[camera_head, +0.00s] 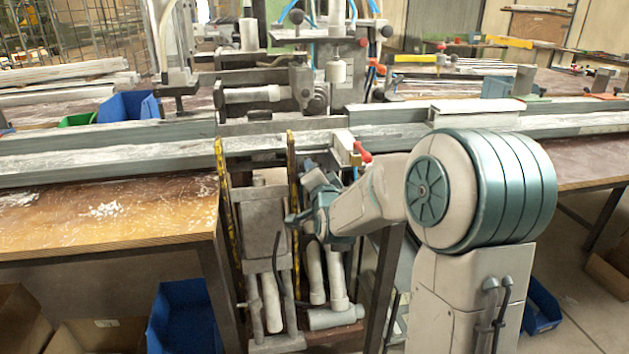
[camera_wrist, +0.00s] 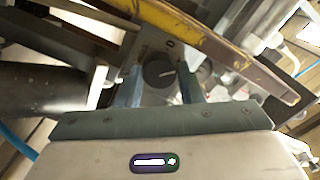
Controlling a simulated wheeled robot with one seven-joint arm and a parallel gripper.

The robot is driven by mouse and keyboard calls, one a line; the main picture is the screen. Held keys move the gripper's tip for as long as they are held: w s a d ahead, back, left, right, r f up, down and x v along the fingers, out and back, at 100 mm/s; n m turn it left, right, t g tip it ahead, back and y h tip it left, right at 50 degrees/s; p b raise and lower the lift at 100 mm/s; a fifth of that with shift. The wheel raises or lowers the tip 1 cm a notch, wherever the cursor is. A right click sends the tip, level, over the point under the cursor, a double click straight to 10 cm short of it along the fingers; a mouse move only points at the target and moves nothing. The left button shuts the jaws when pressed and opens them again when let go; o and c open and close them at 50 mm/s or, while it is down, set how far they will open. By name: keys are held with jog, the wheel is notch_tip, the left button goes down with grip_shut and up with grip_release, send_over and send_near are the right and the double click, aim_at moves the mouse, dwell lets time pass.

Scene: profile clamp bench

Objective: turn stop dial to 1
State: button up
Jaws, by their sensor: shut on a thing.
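The stop dial (camera_wrist: 157,73) is a dark round knob with a pale line on its face, in the wrist view. It sits between the two fingers of my gripper (camera_wrist: 160,88), which is shut on it. A small dark mark shows on the grey plate (camera_wrist: 150,48) just beyond the dial; the figures are too small to read for certain. In the head view my gripper (camera_head: 298,200) reaches left to the front of the clamp machine, below the long rail. The dial cannot be made out there.
A yellow, worn bar (camera_wrist: 190,30) crosses close beyond the dial, and a dark cylinder (camera_wrist: 40,90) lies to the left. In the head view, yellow-edged uprights (camera_head: 293,180) stand beside my gripper. A red-handled valve (camera_head: 362,152) is just above my forearm. A wooden table (camera_head: 110,215) is at left.

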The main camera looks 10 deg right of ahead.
jog(key=shift+m+b, duration=0.5)
jog(key=shift+m, duration=0.7)
jog(key=o, duration=0.7)
jog(key=s+p, duration=0.1)
jog(key=s, duration=1.3)
jog(key=shift+p, duration=0.35)
